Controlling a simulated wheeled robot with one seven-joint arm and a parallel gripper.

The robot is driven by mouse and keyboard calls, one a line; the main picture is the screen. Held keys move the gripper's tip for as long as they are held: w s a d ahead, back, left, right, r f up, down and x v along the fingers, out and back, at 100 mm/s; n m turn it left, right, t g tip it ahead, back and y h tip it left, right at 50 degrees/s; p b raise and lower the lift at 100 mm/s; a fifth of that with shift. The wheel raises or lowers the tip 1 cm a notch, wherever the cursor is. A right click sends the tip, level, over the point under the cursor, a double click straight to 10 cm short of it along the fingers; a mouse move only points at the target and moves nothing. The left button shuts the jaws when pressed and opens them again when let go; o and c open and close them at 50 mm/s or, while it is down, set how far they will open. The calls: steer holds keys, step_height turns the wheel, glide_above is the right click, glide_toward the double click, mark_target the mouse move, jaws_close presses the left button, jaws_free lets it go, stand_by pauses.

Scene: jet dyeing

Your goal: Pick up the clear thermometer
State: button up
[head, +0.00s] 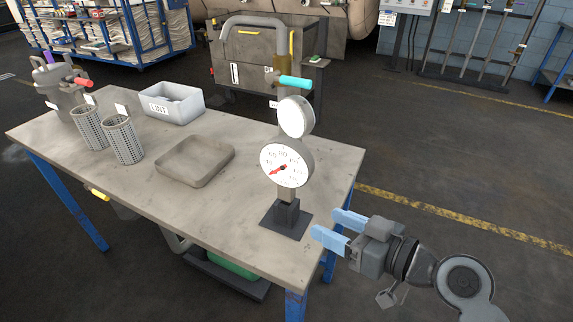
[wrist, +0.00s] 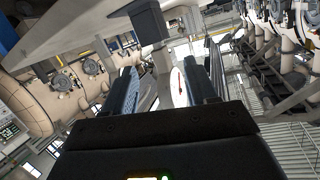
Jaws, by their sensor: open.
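I cannot pick out a clear thermometer in either view. A dial gauge (head: 287,163) with a white face and red pointer stands upright on a dark square base at the table's right end. A second round white dial (head: 296,117) and a cyan handle (head: 296,82) are above it. My gripper (head: 325,222) is open and empty, with light blue fingers, just right of the gauge base and apart from it. In the wrist view, the stand's dark base (wrist: 151,22) and the white dial edge with its red pointer (wrist: 178,86) show beyond and between the fingers.
The table (head: 115,185) holds a shallow tray (head: 196,161), a grey LINT bin (head: 172,103), two mesh baskets (head: 123,139) and a metal pot with a red handle (head: 60,89). The floor right of the table is clear.

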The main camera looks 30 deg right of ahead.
mark_target(307, 154)
steer(key=w+r+n+y, duration=0.1)
steer(key=w+r, duration=0.1)
steer(key=r, duration=0.1)
steer(key=w+r+n+y, duration=0.1)
steer(key=r+n+y, duration=0.1)
steer(key=r, duration=0.2)
steer(key=w+d+r+n+y, duration=0.1)
steer(key=w+r, duration=0.1)
steer(key=r, duration=0.1)
steer(key=shift+w+r+n+y+p, duration=0.2)
steer(key=shift+w+n+y+p, duration=0.1)
steer(key=shift+n+y, duration=0.1)
steer(key=shift+w+a+r, duration=0.1)
steer(key=shift+w+r, duration=0.05)
steer(key=shift+r, duration=0.05)
steer(key=p+x, duration=0.1)
steer(key=x, duration=0.2)
steer(key=shift+w+a+r, duration=0.1)
steer(key=shift+f+p+x, duration=0.2)
steer(key=shift+p+x, duration=0.55)
steer(key=shift+x, duration=1.4)
jaws_close()
